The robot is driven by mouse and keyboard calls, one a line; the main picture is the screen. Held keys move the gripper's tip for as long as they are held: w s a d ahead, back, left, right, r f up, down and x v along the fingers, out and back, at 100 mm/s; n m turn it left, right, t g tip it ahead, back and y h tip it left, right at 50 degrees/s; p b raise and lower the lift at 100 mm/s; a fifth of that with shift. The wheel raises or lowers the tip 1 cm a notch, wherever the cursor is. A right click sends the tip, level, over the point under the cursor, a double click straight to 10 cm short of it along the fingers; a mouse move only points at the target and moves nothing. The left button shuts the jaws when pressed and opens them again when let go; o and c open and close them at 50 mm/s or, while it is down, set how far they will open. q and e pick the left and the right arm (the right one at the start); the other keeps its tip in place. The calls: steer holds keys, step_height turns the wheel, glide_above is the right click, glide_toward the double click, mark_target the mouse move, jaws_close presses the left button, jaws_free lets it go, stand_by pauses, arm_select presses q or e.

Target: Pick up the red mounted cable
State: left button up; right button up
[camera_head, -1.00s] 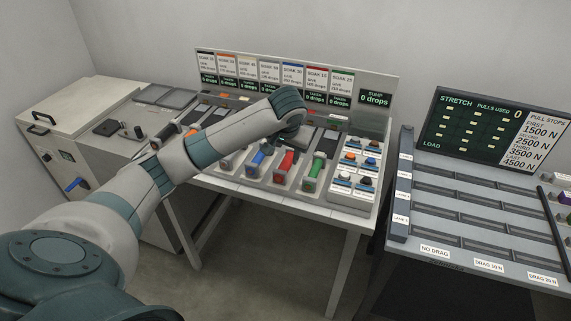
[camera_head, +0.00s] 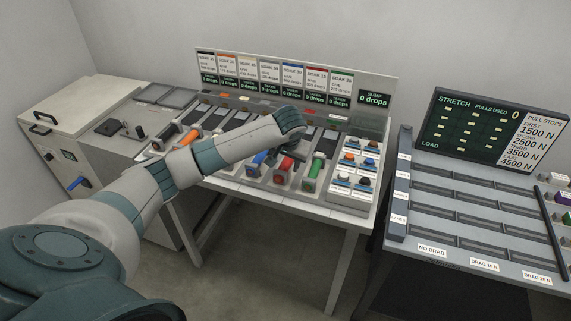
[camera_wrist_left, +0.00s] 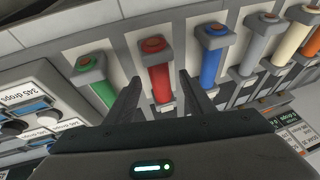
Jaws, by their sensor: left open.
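The red mounted cable (camera_head: 286,166) lies in its slot on the middle bench, between a blue one (camera_head: 257,163) and a green one (camera_head: 315,168). My left gripper (camera_head: 287,150) hangs over the red cable, and my arm hides part of it. In the left wrist view the red cable (camera_wrist_left: 160,80) shows between the two fingers of my left gripper (camera_wrist_left: 160,92). The gripper is open, with one finger on each side of the red cable. I cannot tell whether the fingers touch it. My right gripper is not in view.
Close on either side of the red cable in the left wrist view are the green cable (camera_wrist_left: 98,78) and the blue cable (camera_wrist_left: 212,58). A block of coloured knobs (camera_head: 360,165) stands at the bench's right. A stretch table (camera_head: 470,205) is further right.

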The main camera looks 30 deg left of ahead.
arm_select(q)
steer(key=shift+x, duration=1.25)
steer(key=shift+c, duration=0.7)
steer(key=shift+w, duration=0.1)
jaws_close()
steer(key=shift+r, duration=0.2)
steer(key=shift+r, duration=0.25)
step_height(320, 180, up, 3)
steer(key=shift+w+r+b, duration=0.1)
steer(key=shift+r+b, duration=0.05)
steer(key=shift+b, duration=0.7)
steer(key=w+d+r+b, duration=0.1)
steer(key=w+r, duration=0.1)
steer(key=w, duration=0.1)
steer(key=w+d+r+b, duration=0.1)
steer(key=w+d+r, duration=0.1)
steer(key=w+d+r+b, duration=0.1)
steer(key=w+d+r, duration=0.1)
steer(key=w, duration=0.1)
steer(key=shift+w+d+b, duration=0.25)
steer(key=shift+w+b, duration=0.05)
steer(key=shift+w+d+r, duration=0.35)
steer(key=shift+w+r, duration=0.1)
steer(key=shift+w, duration=0.1)
